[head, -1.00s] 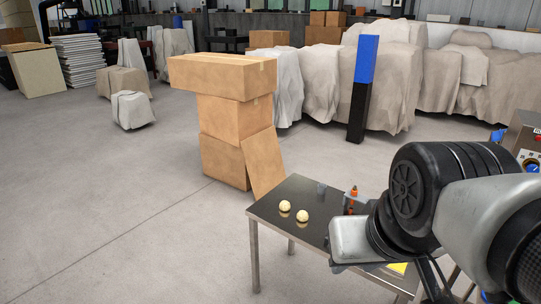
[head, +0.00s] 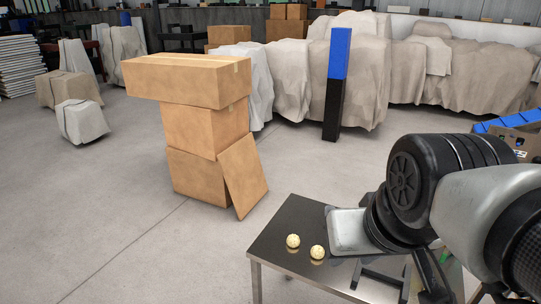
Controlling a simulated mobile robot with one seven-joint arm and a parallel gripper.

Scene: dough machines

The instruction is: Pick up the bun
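Two small round pale buns (head: 293,241) lie close together but apart on the dark top of a metal table (head: 292,212); the second bun (head: 317,252) is a little nearer and to the right. My arm reaches in from the right over the table, with its pale end part just right of the buns in the picture. The gripper's fingertips cannot be made out, so I cannot tell whether they are open or shut. The arm hides the right part of the table. Neither bun appears held.
Stacked cardboard boxes (head: 203,129) stand on the floor behind the table, with one leaning box (head: 245,176). A blue and black post (head: 337,84) and sheet-covered shapes (head: 455,75) are farther back. A blue-edged crate (head: 522,140) is at the right.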

